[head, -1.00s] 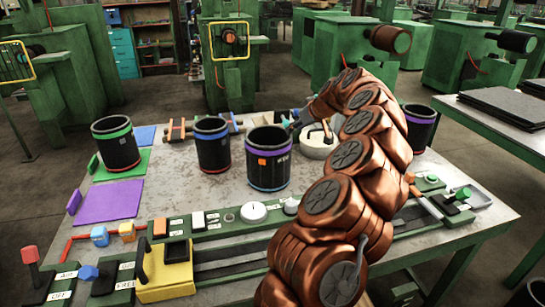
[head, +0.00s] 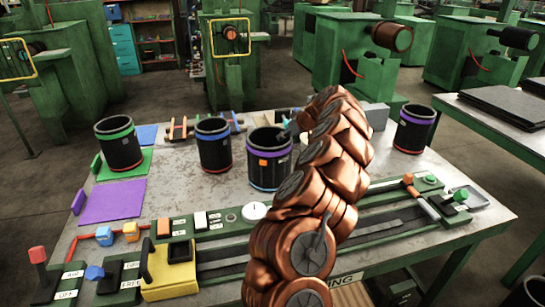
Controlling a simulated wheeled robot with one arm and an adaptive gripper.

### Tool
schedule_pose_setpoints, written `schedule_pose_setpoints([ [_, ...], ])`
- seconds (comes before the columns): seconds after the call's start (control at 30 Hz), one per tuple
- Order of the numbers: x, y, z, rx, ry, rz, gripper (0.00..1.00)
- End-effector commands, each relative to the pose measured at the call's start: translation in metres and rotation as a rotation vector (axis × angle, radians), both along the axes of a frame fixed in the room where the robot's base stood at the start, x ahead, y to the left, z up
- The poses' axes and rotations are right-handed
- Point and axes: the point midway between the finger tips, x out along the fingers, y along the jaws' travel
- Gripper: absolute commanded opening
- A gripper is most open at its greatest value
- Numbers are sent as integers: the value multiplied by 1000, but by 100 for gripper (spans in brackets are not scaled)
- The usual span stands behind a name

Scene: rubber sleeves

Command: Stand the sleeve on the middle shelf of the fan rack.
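Several black cylindrical sleeves stand upright on the grey table (head: 215,190). One with a purple rim band and a small orange tag (head: 268,165) stands near the middle. A blue-banded sleeve (head: 214,148) and a green-banded sleeve (head: 119,148) stand to its left. Another purple-banded sleeve (head: 412,132) stands at the right, behind my arm. My gripper (head: 287,136) is at the right rim of the middle purple-banded sleeve. My copper arm hides most of the gripper, so its opening and any contact with the rim cannot be told. I cannot make out a fan rack with shelves.
Green and purple mats (head: 110,200) lie at the left. A green rail fixture with knobs, blocks and a yellow block (head: 168,275) runs along the front edge. A grey block (head: 376,115) stands behind my arm. Green machines (head: 236,60) stand beyond the table.

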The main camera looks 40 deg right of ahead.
Motion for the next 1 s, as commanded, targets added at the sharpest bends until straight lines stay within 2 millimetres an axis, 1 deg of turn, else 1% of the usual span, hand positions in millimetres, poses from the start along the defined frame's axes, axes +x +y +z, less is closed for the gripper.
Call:
schedule_pose_setpoints([
  [0.13, 4, -1, -3, -1, -1, -1, 39],
  [0.4, 4, -1, -4, -1, -1, -1, 39],
  [0.77, 4, -1, -4, -1, -1, -2, 2],
  [0.8, 4, -1, -5, -1, -1, -2, 0],
  [1.0, 3, -2, -5, -1, 0, -2, 0],
])
